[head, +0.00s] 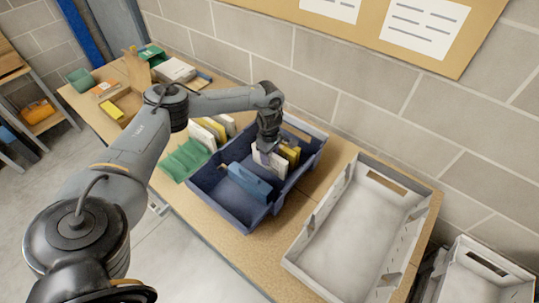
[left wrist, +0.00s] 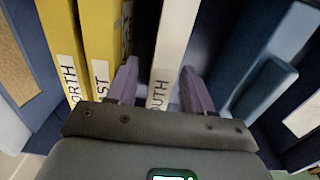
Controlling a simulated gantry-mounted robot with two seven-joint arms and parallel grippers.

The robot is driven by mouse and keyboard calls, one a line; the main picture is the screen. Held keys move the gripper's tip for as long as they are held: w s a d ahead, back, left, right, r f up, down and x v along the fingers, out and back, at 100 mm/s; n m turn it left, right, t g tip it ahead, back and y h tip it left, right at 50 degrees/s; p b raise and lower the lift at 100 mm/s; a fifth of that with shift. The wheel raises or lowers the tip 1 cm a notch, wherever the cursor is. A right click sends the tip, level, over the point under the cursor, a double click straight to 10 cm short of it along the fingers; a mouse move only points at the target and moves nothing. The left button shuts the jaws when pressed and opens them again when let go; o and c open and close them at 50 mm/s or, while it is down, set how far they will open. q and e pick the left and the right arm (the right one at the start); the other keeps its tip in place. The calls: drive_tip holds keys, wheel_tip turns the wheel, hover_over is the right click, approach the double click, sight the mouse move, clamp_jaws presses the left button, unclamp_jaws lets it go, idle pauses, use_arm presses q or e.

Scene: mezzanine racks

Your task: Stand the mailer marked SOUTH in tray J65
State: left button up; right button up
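The mailer marked SOUTH (left wrist: 172,55) is white; its label is partly covered, reading "OUTH". It stands on edge in the blue tray (head: 238,212), and its white face shows in the head view (head: 270,163). My left gripper (head: 265,150) reaches down into this tray from above. In the left wrist view the purple fingers (left wrist: 162,85) are apart, one on each side of the SOUTH mailer, with a visible gap on the left side. My right gripper is not in view. I cannot read J65 on any tray.
Yellow mailers (left wrist: 60,40) marked NORTH and, partly hidden, "ST" stand left of it; a blue mailer (head: 250,181) leans to its other side. An empty pale tray (head: 345,235) lies right. Green and pale mailers (head: 186,160) stand left. A block wall (head: 330,90) rises behind.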

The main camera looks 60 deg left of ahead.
use_arm(q)
wheel_tip(320, 180, up, 11)
drive_tip(key=p, duration=0.2)
drive_tip(key=shift+f+p, duration=0.1)
drive_tip(key=shift+p, duration=0.3)
drive_tip(key=shift+r+p, duration=0.5)
drive_tip(key=shift+r, duration=0.25)
